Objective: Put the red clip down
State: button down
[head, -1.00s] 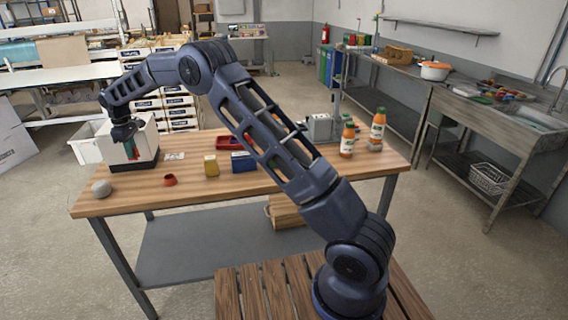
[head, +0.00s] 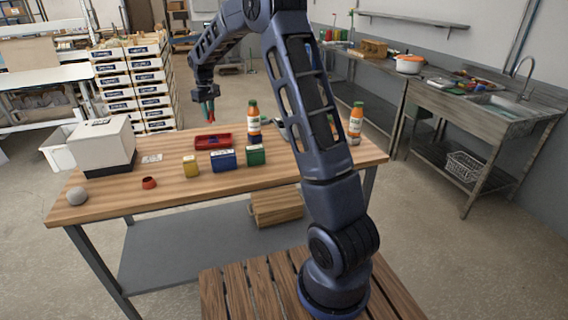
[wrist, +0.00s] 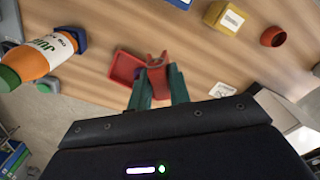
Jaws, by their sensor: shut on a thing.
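My gripper (head: 209,99) is above the far side of the wooden table, beyond and above the shallow red tray (head: 213,141). Its green fingers are shut on the red clip (wrist: 157,72), which sticks out past the fingertips in the wrist view. In the head view the red clip (head: 210,105) is small and hangs in the air. The red tray (wrist: 124,68) shows just left of the clip in the wrist view, partly hidden by a finger.
A yellow box (head: 190,166), a blue box (head: 223,160) and a green box (head: 256,155) stand before the tray. Juice bottles (head: 254,122) (head: 356,119) stand right. A white machine (head: 100,146), red ring (head: 149,183) and grey ball (head: 77,197) are left. The front edge is clear.

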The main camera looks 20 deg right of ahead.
jog(key=s+d+r+m, duration=0.1)
jog(key=s+d+m, duration=0.4)
jog(key=d, duration=0.9)
jog(key=s+d+r+m, duration=0.15)
jog(key=s+d, duration=0.55)
jog(key=d, duration=0.7)
jog(key=shift+m, duration=0.45)
jog(key=f, duration=2)
jog(key=shift+s+d+f, duration=0.1)
jog(key=shift+s+d, duration=0.05)
jog(key=shift+s, duration=0.1)
jog(key=c, duration=1.4)
grip_release()
jog(key=shift+f, duration=0.1)
jog(key=shift+o, duration=0.5)
